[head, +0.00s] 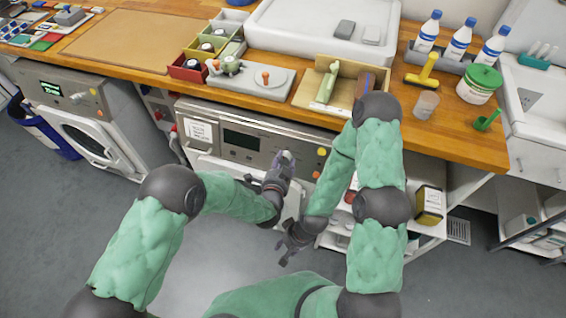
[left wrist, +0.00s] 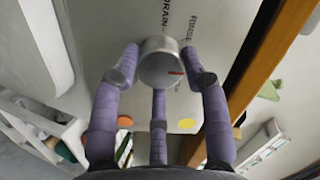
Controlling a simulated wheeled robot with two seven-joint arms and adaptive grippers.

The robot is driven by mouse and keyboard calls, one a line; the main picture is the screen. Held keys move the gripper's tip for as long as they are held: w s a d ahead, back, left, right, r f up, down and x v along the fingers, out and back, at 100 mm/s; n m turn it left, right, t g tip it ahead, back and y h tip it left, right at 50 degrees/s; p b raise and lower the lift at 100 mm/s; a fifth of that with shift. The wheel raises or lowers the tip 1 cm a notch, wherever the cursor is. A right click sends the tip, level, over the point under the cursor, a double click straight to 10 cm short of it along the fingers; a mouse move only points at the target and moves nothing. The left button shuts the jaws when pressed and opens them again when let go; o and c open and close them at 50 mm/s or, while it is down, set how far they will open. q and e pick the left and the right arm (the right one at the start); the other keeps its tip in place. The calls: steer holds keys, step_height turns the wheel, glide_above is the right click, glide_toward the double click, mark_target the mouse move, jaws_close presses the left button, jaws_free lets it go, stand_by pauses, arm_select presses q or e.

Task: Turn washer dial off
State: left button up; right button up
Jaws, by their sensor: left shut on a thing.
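The washer (head: 255,125) is under the wooden counter, with a grey control panel and a dark display. Its dial is a silver knob (left wrist: 158,62) with a red mark pointing to the right in the left wrist view. The words DRAIN and RINSE are printed on the panel near it. My left gripper (head: 284,161) is at the panel, and its three fingers (left wrist: 163,68) are closed around the knob. In the head view the gripper mostly hides the dial. My right gripper (head: 285,248) hangs low in front of the washer, fingers spread and empty.
An orange button (left wrist: 125,122) and a yellow button (left wrist: 186,123) sit close to the dial. The wooden counter (head: 450,130) above holds bottles, trays and a white sink. A second machine (head: 85,110) stands at left. The grey floor in front is clear.

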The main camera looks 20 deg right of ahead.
arm_select(q)
steer(key=shift+r, duration=0.15)
steer(key=o, duration=1.1)
steer(key=shift+d, duration=0.1)
steer(key=shift+o, duration=0.2)
steer(key=v, duration=1.2)
